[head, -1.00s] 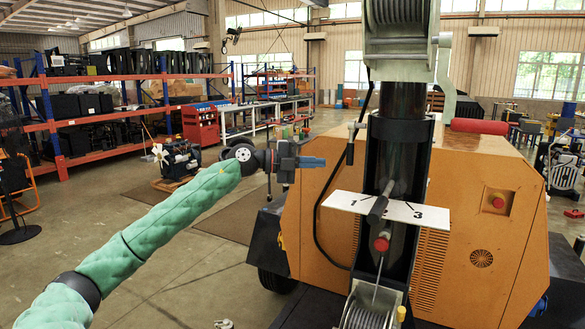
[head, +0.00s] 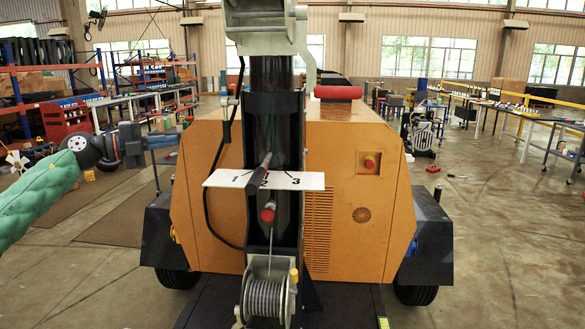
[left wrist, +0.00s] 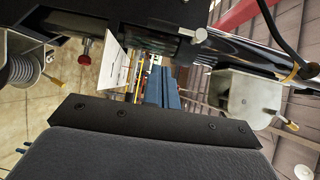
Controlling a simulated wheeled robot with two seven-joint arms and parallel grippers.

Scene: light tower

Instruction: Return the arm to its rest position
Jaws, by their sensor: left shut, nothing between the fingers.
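My left arm, in a green quilted sleeve, comes in from the left in the head view. Its gripper (head: 163,142) is shut and empty, left of the mast and in front of the orange housing's upper left edge, touching nothing that I can see. In the left wrist view the blue fingers (left wrist: 164,88) lie together with nothing between them. The light tower has an orange housing (head: 345,215), a dark upright mast (head: 276,75) and a white plate (head: 305,181) marked 1, 2, 3. A dark lever (head: 259,172) crosses the plate near 2. My right gripper is not in view.
A red-tipped knob (head: 267,212) and a cable winch (head: 265,298) sit below the plate; a red cylinder (head: 338,92) lies on the housing top. Shelves (head: 30,85) stand far left, work tables (head: 510,110) far right. Floor right of the tower is largely clear.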

